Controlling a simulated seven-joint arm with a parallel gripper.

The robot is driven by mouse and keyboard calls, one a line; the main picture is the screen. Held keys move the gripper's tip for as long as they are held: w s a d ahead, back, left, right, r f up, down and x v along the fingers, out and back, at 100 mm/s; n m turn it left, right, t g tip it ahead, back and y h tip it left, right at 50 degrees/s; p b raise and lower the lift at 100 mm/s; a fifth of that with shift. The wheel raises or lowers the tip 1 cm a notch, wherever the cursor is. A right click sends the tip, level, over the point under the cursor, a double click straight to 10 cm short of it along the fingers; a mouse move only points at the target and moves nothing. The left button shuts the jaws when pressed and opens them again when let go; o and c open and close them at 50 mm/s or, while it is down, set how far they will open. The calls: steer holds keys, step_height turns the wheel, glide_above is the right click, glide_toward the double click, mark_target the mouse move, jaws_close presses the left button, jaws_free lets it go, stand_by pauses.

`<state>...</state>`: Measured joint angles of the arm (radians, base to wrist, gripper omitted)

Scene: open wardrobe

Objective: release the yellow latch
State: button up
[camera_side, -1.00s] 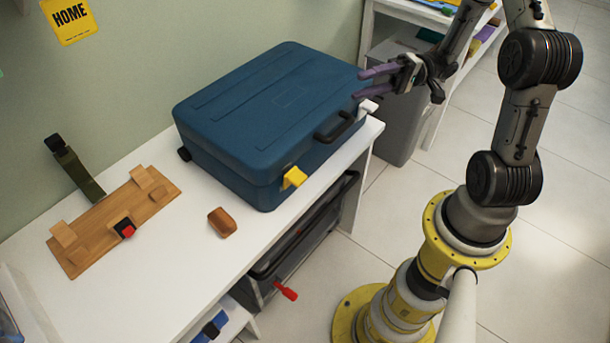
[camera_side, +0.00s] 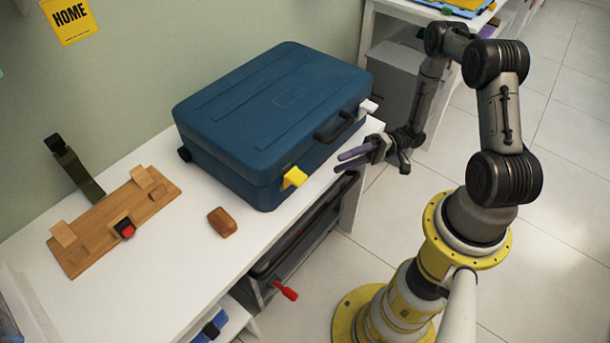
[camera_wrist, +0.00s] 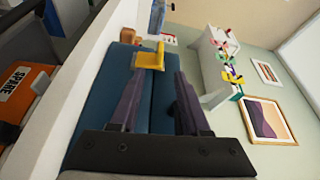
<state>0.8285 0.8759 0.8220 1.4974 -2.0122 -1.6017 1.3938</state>
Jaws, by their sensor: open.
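A closed blue case (camera_side: 262,117) lies on a white shelf top. Its yellow latch (camera_side: 294,178) is on the front face near the left corner and sticks outward. In the wrist view the yellow latch (camera_wrist: 149,58) shows ahead, beyond and between my fingertips. A white latch (camera_side: 368,106) sits at the front's right end, and a dark handle (camera_side: 334,127) lies between the two. My gripper (camera_side: 346,158), with purple fingers, is open and empty. It is in front of the case, right of the yellow latch, apart from it, with fingers pointing left.
A brown block (camera_side: 222,222) lies on the shelf top left of the latch. A wooden board (camera_side: 113,219) with a red-and-black piece (camera_side: 125,229) is farther left. A dark drawer with a red handle (camera_side: 286,292) is below the top.

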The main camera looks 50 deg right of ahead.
mark_target(307, 176)
steer(key=x, duration=1.1)
steer(key=shift+w+a+r, duration=0.1)
steer(key=shift+w+a, duration=0.05)
steer(key=shift+a, duration=0.15)
steer(key=shift+c, duration=0.2)
jaws_close()
